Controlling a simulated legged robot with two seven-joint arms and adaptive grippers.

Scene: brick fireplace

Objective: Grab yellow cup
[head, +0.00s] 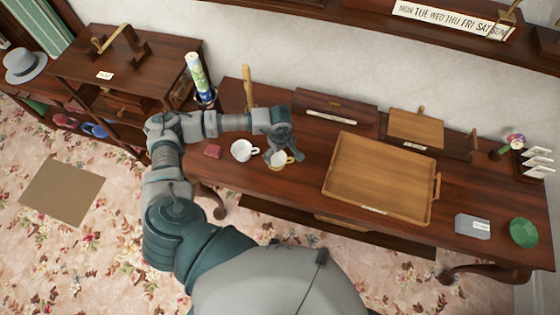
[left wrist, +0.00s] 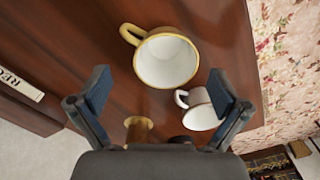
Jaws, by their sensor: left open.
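The yellow cup (head: 279,160) stands on the dark wooden table, partly hidden behind my left gripper in the head view. In the left wrist view the yellow cup (left wrist: 167,60) shows a yellow outside and rim, a white inside, and a handle at its upper left. My left gripper (head: 282,150) is open and close to the cup. In the left wrist view its two fingers (left wrist: 155,92) are spread wide, and the cup lies ahead of the gap, not held. A white cup (head: 243,150) stands left of it; it also shows in the left wrist view (left wrist: 203,112). My right gripper is not in view.
A wooden tray (head: 372,177) lies right of the cups. A grey box (head: 472,225) and green dish (head: 523,232) are at the right end.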

